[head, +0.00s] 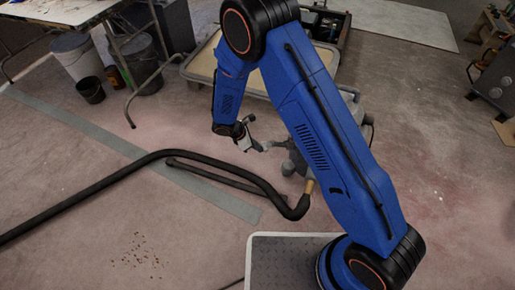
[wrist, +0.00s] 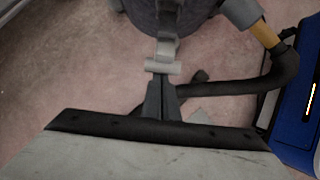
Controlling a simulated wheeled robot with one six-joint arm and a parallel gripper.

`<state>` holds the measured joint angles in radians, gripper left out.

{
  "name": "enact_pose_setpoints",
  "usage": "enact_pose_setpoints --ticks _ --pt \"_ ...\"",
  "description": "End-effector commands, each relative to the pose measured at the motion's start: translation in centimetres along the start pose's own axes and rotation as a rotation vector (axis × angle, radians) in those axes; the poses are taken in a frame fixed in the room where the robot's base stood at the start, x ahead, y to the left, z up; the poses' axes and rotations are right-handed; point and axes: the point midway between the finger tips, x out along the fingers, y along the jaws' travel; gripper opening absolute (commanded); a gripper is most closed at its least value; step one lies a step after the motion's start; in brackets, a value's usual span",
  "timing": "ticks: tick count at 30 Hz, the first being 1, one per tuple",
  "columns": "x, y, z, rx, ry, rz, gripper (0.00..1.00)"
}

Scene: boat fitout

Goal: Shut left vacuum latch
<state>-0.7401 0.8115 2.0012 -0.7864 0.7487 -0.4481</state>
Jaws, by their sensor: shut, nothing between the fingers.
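The grey vacuum (head: 297,163) stands on the floor, mostly hidden behind my blue arm in the head view. In the wrist view, its dark rounded body (wrist: 150,14) is at the top edge. A pale grey latch (wrist: 167,48) with a crossbar at its near end sticks out from that body toward my gripper. My gripper (wrist: 162,82) is shut and empty, its dark fingertips right at the crossbar; I cannot tell whether they touch. In the head view my gripper (head: 258,146) is just left of the vacuum. The latch is too small to make out there.
A black hose (head: 150,158) runs across the floor to the vacuum, joined by a tan cuff (wrist: 265,33). A pale-topped low table (head: 200,68) stands behind. Buckets (head: 77,55) sit under a table at the upper left.

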Motion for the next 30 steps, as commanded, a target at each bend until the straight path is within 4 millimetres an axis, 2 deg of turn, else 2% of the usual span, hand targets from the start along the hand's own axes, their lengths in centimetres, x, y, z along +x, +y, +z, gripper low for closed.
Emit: enact_pose_setpoints --ticks 18,30 --pt "-2.6 0.1 4.0 0.006 0.317 0.001 0.0" --pt "-3.4 0.1 6.0 0.005 0.47 0.001 0.0"
